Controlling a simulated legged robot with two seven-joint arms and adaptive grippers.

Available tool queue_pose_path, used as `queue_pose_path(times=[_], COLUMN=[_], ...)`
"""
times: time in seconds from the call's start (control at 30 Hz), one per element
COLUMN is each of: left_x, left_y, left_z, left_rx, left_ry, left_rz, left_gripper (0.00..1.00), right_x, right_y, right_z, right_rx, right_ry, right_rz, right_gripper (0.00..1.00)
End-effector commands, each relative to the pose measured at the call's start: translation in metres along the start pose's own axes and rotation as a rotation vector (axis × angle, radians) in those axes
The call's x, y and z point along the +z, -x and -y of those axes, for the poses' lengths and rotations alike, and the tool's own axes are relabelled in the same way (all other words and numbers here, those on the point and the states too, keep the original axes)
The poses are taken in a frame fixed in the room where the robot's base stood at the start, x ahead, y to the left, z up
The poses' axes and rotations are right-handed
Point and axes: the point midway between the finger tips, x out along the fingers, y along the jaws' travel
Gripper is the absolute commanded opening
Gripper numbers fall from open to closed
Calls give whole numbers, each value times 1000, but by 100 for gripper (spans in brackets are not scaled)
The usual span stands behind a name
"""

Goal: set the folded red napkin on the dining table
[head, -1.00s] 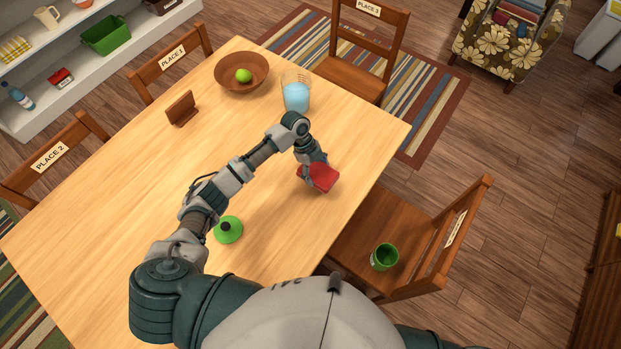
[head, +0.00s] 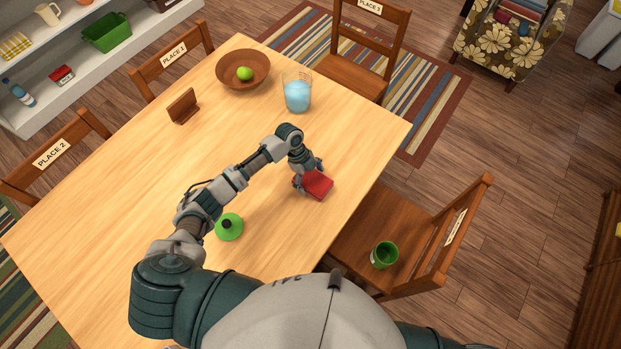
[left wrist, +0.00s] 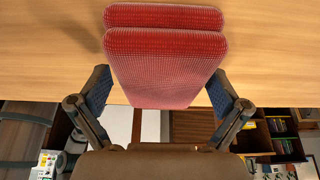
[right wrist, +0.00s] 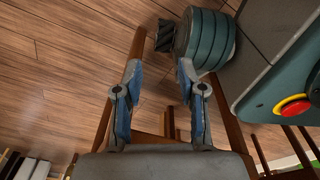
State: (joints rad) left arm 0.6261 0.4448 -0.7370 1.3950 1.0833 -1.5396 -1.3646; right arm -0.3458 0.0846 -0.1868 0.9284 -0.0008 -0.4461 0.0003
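The folded red napkin (head: 319,185) is in my left gripper (head: 308,176), over the dining table (head: 110,190) near its right edge. In the left wrist view the napkin (left wrist: 165,75) sits centred between the two fingers (left wrist: 160,85), which lie close along its sides. Its end shows past the table edge in that view, so it appears held above the wood. The exact height is hard to tell. My right gripper (right wrist: 157,75) is open and empty, away from the table with floor behind it. It is not seen in the head view.
A green lid-like object (head: 229,228) lies on the table left of the napkin. A glass of blue liquid (head: 298,95), a bowl (head: 243,70) with a green fruit and a brown stand (head: 184,106) are farther back. A green cup (head: 384,255) stands on the right chair.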

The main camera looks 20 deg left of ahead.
Motion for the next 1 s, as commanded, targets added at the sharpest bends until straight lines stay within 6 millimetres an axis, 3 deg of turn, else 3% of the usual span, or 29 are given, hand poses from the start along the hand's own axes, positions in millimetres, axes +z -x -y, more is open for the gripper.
queue_pose_path(times=[0.33, 0.8, 1.0], left_x=[-1, 0, -2], left_y=[8, 102, 119], left_z=[1, 0, 1], left_rx=[-3, -2, 0], left_ry=[-2, -1, -1], left_rz=[0, 1, 1], left_gripper=[100, 100, 100], right_x=[-1, 15, 10], right_y=[0, -2, -2], right_z=[1, -6, 1], right_rx=[-1, 7, -1], right_ry=[-1, 4, 1], right_rz=[-4, 9, -1], right_gripper=[40, 40, 40])
